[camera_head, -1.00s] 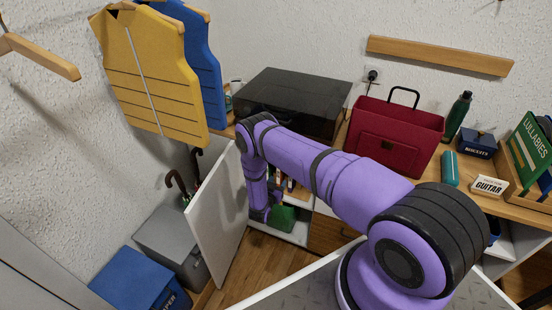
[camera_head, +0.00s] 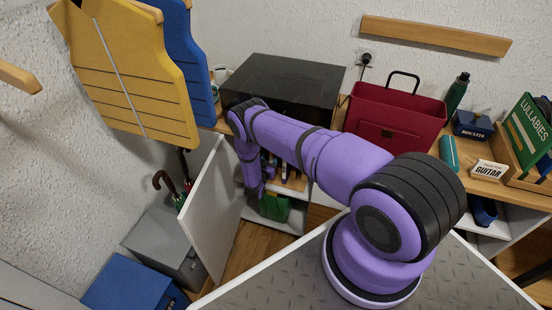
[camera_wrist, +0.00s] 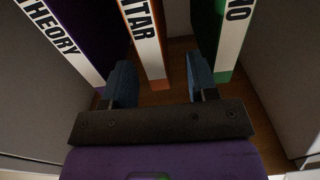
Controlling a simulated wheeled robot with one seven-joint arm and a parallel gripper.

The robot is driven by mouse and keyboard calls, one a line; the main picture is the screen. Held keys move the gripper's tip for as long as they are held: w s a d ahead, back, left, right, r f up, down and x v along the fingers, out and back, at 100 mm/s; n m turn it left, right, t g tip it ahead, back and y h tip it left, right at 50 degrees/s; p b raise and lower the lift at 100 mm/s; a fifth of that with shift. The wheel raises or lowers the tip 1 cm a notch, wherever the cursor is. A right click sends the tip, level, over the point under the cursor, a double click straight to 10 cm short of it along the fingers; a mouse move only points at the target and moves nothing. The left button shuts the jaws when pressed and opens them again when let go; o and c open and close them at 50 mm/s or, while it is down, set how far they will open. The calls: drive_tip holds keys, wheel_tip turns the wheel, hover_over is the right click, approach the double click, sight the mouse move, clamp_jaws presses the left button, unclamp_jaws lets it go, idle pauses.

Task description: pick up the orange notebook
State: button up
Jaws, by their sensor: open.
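The orange notebook (camera_wrist: 148,58) stands upright in the wrist view, with a white spine label reading "...ITAR". My gripper (camera_wrist: 160,72) is open and empty, with one blue finger to the left of the orange notebook's lower end and one to the right. I cannot tell whether either finger touches it. A purple "THEORY" notebook (camera_wrist: 60,45) stands to its left and a green one ending in "NO" (camera_wrist: 228,42) to its right. In the head view, my gripper (camera_head: 257,188) is inside the open cabinet, where the notebooks are mostly hidden by my arm.
The cabinet's white door (camera_head: 213,210) stands open left of my arm. A green item (camera_head: 274,208) sits low in the cabinet. A black box (camera_head: 283,83) and a red bag (camera_head: 393,118) stand on top. Grey walls flank the notebooks closely in the wrist view.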

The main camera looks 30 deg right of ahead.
drive_tip(key=shift+x, duration=2.4)
drive_tip(key=shift+s+d+r, duration=0.15)
clamp_jaws()
